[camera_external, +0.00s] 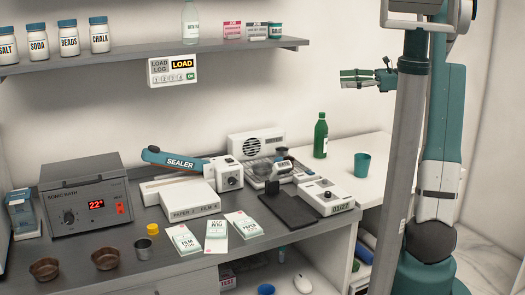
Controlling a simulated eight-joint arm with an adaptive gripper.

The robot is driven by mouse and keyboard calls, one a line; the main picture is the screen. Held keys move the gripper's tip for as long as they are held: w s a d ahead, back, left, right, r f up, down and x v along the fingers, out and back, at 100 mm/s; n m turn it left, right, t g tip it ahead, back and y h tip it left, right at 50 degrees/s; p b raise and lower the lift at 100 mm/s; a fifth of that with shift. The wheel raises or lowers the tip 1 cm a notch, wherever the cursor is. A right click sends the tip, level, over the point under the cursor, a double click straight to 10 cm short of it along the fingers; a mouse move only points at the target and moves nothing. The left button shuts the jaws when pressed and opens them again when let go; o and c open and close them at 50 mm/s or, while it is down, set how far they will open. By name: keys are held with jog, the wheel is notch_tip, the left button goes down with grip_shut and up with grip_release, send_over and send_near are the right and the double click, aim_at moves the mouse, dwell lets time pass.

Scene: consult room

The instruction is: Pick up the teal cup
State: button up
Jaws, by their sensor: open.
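The teal cup (362,165) stands upright on the white table on the right, close to my arm's column. A green bottle (321,137) stands to its left and slightly behind it. My gripper (349,78) is up in the air above the cup and a little to the left, well apart from it. It points left, and its jaws are open with nothing seen between them. Nothing hides the cup.
A sealer (180,162) and a heated bath (84,202) stand further left. A shelf (150,51) with jars runs along the wall. The table around the cup is mostly clear.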

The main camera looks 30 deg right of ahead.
jog(key=s+a+f+n+g+h, duration=0.3)
jog(key=a+f+n+g+h, duration=0.25)
jog(key=a+f+n, duration=0.6)
jog(key=s+a+f+n+g+h, duration=0.3)
jog(key=s+f+n+g+h, duration=0.25)
jog(key=s+f+n, duration=0.25)
jog(key=s+d+r+n+h, duration=0.5)
jog(key=n+h, duration=0.3)
jog(key=n, duration=0.4)
notch_tip(320, 180, up, 17)
jog(key=n+t+h, duration=0.1)
jog(key=n+h, duration=0.7)
jog(key=n, duration=0.2)
notch_tip(320, 180, down, 26)
jog(key=shift+s+a+f+b, duration=0.2)
jog(key=shift+s+b, duration=0.25)
